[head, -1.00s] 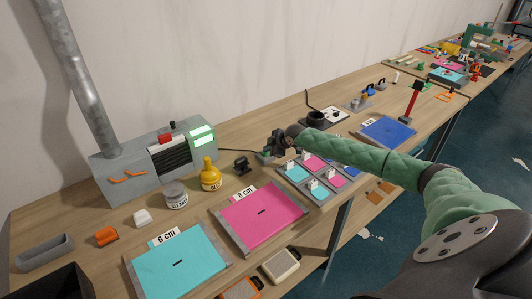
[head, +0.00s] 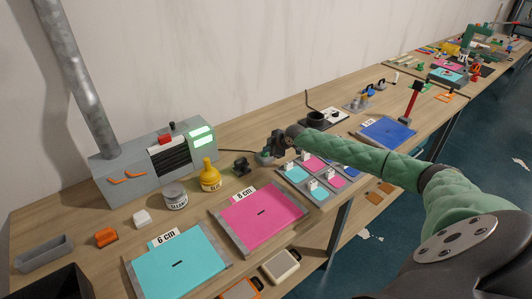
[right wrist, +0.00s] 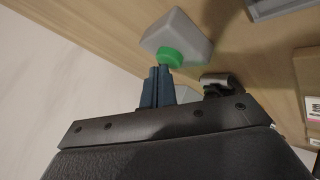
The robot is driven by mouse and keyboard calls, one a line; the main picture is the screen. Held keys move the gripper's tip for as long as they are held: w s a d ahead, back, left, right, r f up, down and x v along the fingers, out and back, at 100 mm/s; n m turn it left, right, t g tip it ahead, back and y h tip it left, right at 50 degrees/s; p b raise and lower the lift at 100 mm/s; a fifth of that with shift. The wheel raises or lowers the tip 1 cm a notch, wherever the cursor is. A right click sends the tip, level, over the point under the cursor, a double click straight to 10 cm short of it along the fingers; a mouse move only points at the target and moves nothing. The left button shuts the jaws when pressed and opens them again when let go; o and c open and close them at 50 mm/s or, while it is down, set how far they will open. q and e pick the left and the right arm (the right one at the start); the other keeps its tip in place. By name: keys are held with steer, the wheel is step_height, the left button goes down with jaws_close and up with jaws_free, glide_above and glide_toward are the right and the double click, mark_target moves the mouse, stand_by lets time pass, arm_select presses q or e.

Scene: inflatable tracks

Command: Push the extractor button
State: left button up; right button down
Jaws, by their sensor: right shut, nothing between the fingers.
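The extractor button is a green round button (right wrist: 172,58) on a grey housing (right wrist: 185,38) in the right wrist view. In the head view the small housing (head: 264,157) sits on the bench, partly hidden by my right gripper (head: 271,149). The right gripper's fingers (right wrist: 163,70) are shut and empty, with their tips right at the near edge of the button; I cannot tell if they touch it. The grey extractor unit (head: 125,178) with its metal duct stands at the back left against the wall. My left gripper is not in view.
A small dark object (head: 241,165) and a yellow bottle (head: 210,176) stand left of my gripper. A pink sheet (head: 275,222) and a tray of small coloured cards (head: 320,180) lie in front.

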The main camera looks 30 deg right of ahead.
mark_target(266, 154)
steer(key=shift+w+a+r, duration=0.25)
steer(key=shift+a, duration=0.05)
arm_select(q)
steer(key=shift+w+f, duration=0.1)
steer(key=shift+p, duration=0.35)
arm_select(e)
steer(key=shift+r, duration=0.15)
steer(key=shift+r+p, duration=0.35)
steer(key=shift+r, duration=0.15)
arm_select(q)
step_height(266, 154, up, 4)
steer(key=p, duration=0.2)
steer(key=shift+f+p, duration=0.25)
steer(key=shift+p, duration=0.1)
arm_select(e)
step_height(266, 154, up, 5)
steer(key=shift+r, duration=0.1)
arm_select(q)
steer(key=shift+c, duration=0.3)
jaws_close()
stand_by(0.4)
